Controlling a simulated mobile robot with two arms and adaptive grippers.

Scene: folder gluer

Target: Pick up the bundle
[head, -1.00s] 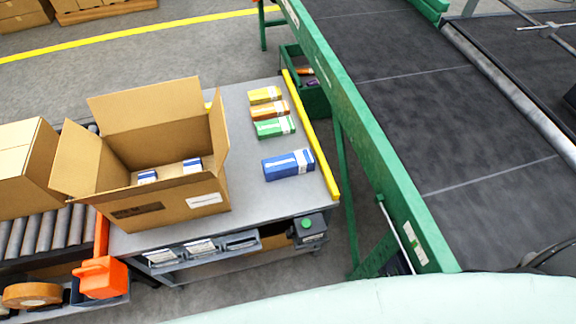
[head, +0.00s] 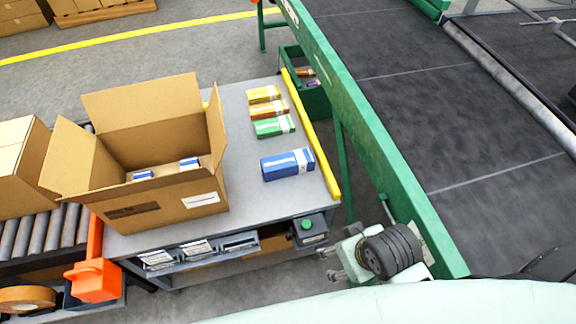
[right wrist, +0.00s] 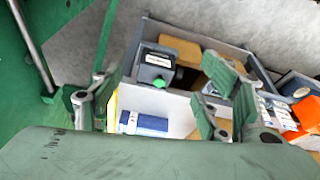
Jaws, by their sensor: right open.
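A blue bundle with a white band (head: 288,164) lies on the grey table (head: 245,205), near its right edge by a yellow rail. Smaller green (head: 274,127), orange (head: 269,109) and yellow (head: 264,94) bundles lie behind it. My right gripper (head: 331,264) is open and empty, in front of the table's near right corner and apart from the blue bundle. In the right wrist view the blue bundle (right wrist: 142,123) shows between the spread fingers, beyond them. My left gripper is not in view.
An open carton (head: 165,205) with blue-and-white packs inside stands on the table's left part. A green conveyor frame (head: 365,130) runs along the right, close to my right arm. A black box with a green button (head: 308,227) sits at the table's front.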

